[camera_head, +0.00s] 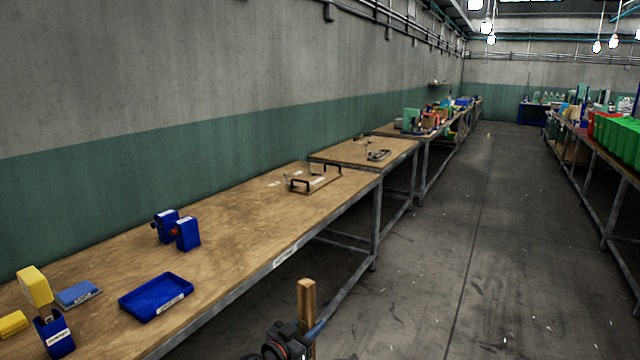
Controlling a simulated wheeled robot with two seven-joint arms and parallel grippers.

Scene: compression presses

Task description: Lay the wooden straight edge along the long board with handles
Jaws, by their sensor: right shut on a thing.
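The long board with handles (322,184) lies on the wooden workbench, toward its far end. It has two dark upright handles. The wooden straight edge (306,310) stands upright at the bottom middle, in front of the bench and above the floor. My right gripper (300,338) is shut on the straight edge near its lower visible part. The lower end of the straight edge is cut off by the frame. The straight edge is well apart from the board. My left gripper is not in view.
The workbench (225,215) runs along the wall at left. The bench middle is clear. The grey floor (470,250) at right is open.

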